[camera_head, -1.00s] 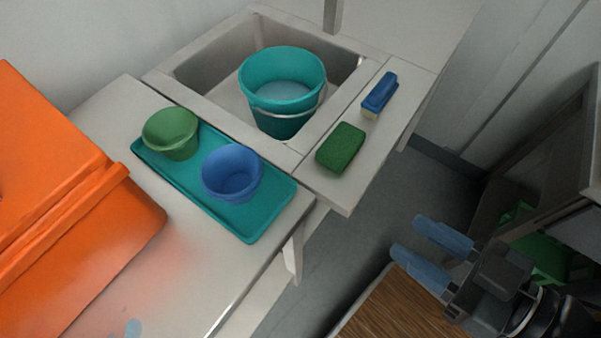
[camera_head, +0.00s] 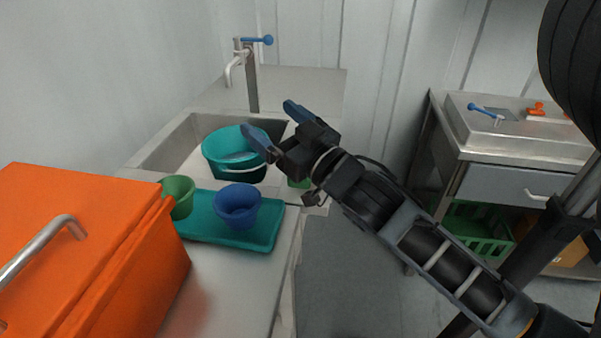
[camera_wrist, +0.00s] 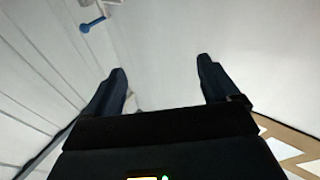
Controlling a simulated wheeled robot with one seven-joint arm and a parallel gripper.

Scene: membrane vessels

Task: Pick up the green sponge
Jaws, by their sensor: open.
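The green sponge (camera_head: 299,183) is mostly hidden behind my arm in the head view; only a small green patch shows on the ledge right of the sink. My gripper (camera_head: 270,121) is raised in front of the sink, with its two blue fingers apart and nothing between them. In the wrist view my gripper (camera_wrist: 162,68) is also open and empty, facing a pale wall. The sponge does not show in the wrist view.
A teal bucket (camera_head: 222,158) stands in the sink (camera_head: 172,148), with a blue-handled tap (camera_head: 251,75) behind. A teal tray (camera_head: 260,231) holds a green bowl (camera_head: 180,194) and a blue bowl (camera_head: 238,204). An orange box (camera_head: 90,225) fills the left front. A steel counter (camera_head: 455,125) stands right.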

